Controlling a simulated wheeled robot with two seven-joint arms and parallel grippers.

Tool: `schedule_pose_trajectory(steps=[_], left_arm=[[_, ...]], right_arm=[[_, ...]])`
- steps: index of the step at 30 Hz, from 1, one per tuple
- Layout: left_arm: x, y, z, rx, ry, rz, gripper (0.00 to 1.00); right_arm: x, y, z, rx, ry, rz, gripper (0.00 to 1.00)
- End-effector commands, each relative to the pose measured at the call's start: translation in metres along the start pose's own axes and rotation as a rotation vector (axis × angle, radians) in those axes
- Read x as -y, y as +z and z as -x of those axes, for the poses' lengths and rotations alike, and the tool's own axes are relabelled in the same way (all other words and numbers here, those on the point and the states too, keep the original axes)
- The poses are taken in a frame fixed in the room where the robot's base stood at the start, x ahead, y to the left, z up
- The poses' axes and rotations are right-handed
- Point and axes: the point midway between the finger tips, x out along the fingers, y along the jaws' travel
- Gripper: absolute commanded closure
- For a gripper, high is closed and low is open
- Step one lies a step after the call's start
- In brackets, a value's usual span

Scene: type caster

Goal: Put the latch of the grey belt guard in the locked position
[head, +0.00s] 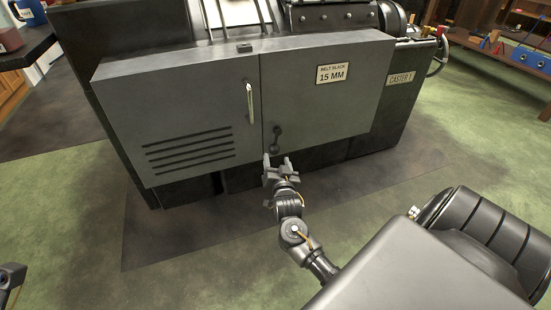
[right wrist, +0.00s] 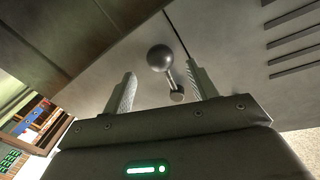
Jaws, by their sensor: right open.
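The grey belt guard (head: 210,95) is a wide box on the front of the machine, with a vertical seam near its middle. Its dark latch (head: 277,130) sits just right of the seam near the lower edge, with its ball knob hanging below the pivot. My right gripper (head: 279,164) is open and empty, just below the latch. In the right wrist view, the ball knob (right wrist: 160,58) and pivot (right wrist: 177,96) appear between the two spread fingers (right wrist: 160,80). Whether the fingers touch the knob is unclear.
A pale vertical handle (head: 250,102) and vent slots (head: 188,150) are on the guard's left part. A label (head: 332,73) reading "BELT SLACK 15 MM" is on the right part. A handwheel (head: 438,55) stands at the machine's right. Floor in front is clear.

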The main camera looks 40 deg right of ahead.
Motion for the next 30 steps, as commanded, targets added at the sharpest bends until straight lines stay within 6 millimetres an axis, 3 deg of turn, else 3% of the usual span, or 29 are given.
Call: schedule_pose_trajectory(steps=[7, 19, 30], left_arm=[[-0.008, -0.002, -0.003, -0.042, 0.02, 0.025, 1.0], [-0.01, -0.002, -0.007, -0.051, 0.026, 0.031, 1.0], [-0.01, -0.002, -0.007, -0.051, 0.026, 0.03, 1.0]], right_arm=[[-0.001, 0.002, -0.033, 0.0, 0.0, 0.001, 0.41], [0.0, 0.0, -0.041, 0.001, 0.0, 0.001, 0.41], [0.0, 0.0, -0.04, 0.001, 0.0, 0.001, 0.89]])
